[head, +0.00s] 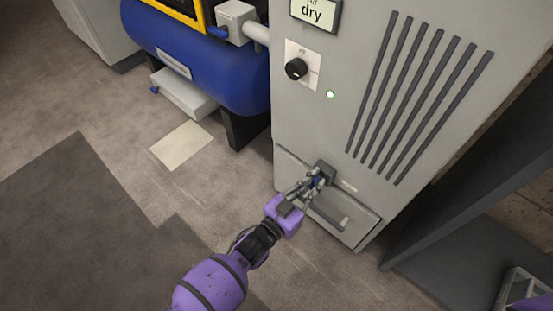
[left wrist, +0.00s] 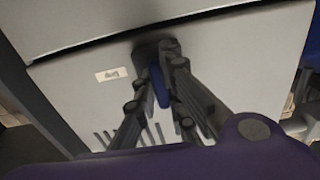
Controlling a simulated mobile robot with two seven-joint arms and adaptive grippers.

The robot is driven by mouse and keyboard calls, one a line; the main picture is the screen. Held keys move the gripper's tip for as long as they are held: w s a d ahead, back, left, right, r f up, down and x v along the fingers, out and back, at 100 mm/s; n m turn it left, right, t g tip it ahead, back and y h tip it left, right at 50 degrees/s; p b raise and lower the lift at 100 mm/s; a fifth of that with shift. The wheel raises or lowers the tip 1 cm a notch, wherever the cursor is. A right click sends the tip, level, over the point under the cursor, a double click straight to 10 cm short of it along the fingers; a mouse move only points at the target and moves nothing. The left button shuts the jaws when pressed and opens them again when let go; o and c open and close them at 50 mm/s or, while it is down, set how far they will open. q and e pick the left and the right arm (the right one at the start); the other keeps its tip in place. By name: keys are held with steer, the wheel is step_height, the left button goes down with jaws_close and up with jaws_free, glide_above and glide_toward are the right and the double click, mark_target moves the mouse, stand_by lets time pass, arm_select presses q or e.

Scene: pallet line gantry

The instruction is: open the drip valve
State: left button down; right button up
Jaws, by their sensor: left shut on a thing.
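The drip valve (head: 325,169) is a small dark block low on the front of the grey cabinet, with a blue lever that shows in the left wrist view (left wrist: 160,86). My left gripper (head: 316,182) reaches in from below left and is shut on the blue lever. Its fingers stand on both sides of the lever and hide much of it in the head view. The lever's exact angle is hard to tell. My right gripper does not show.
The cabinet (head: 345,120) has a black knob (head: 296,69), a "dry" display (head: 314,12) and dark vent slots. A blue tank (head: 200,60) stands left.

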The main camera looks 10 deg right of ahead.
arm_select(q)
steer(key=c, duration=1.8)
jaws_free()
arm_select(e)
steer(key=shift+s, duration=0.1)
arm_select(q)
steer(key=shift+a, duration=0.1)
steer(key=v, duration=1.2)
steer(key=shift+s, duration=0.1)
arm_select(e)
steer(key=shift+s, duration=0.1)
